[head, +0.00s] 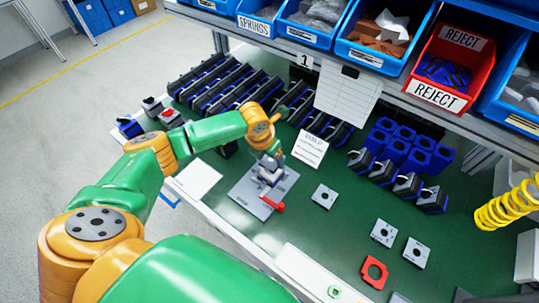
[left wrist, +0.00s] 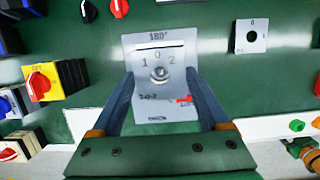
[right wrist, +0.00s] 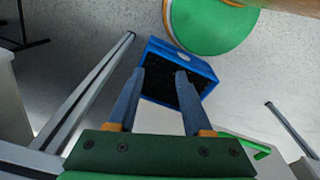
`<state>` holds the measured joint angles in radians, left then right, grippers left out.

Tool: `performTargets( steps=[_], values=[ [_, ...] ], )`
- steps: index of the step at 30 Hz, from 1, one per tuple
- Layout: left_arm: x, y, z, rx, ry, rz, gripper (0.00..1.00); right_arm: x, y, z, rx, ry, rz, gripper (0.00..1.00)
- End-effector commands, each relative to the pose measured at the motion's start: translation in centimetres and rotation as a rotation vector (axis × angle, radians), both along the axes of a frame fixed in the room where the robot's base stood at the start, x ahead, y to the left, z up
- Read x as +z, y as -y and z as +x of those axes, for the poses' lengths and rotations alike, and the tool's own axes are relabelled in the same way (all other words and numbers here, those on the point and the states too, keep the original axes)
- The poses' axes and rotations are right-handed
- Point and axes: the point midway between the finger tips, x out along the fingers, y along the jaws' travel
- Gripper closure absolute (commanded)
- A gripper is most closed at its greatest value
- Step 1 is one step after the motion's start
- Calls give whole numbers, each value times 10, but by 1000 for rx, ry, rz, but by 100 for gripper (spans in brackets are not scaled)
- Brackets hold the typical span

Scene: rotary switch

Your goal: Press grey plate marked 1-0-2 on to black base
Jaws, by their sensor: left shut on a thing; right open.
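The grey plate marked 1-0-2 (left wrist: 160,73) is between the fingers of my left gripper (left wrist: 160,80), its round centre hole facing the wrist camera. In the head view my left gripper (head: 268,168) is low over a larger grey fixture plate (head: 249,197) with a red handle (head: 272,204). The fixture also shows in the left wrist view (left wrist: 148,110), with 180° printed on it. The black base under the plate is mostly hidden, so I cannot tell whether they touch. My right gripper (right wrist: 156,80) is open and empty, away from the table.
Loose grey plates (head: 324,196) and a red square ring (head: 374,272) lie right of the fixture. Rows of black and blue switch parts (head: 225,85) stand behind. Red REJECT bin (head: 449,67) is on the shelf. A blue bin (right wrist: 203,72) is below my right gripper.

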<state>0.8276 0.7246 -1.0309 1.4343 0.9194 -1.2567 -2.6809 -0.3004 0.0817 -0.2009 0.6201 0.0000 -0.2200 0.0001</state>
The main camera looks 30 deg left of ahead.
Motion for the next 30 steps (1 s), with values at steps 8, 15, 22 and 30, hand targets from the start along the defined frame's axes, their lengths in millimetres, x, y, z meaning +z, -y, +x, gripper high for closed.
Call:
performTargets(
  steps=[8, 15, 22, 30],
  values=[
    [-1, 0, 0, 0, 0, 0, 75, -1, 0, 0, 0, 0, -1, 50],
    [-7, 0, 0, 0, 0, 0, 75, -6, 0, 0, -1, 0, -1, 50],
    [-14, 0, 0, 0, 0, -1, 75, -10, 0, 0, -1, 1, 0, 50],
    [-23, 0, 0, 0, 0, -1, 75, -16, -1, 0, -2, 1, 2, 50]
  ],
)
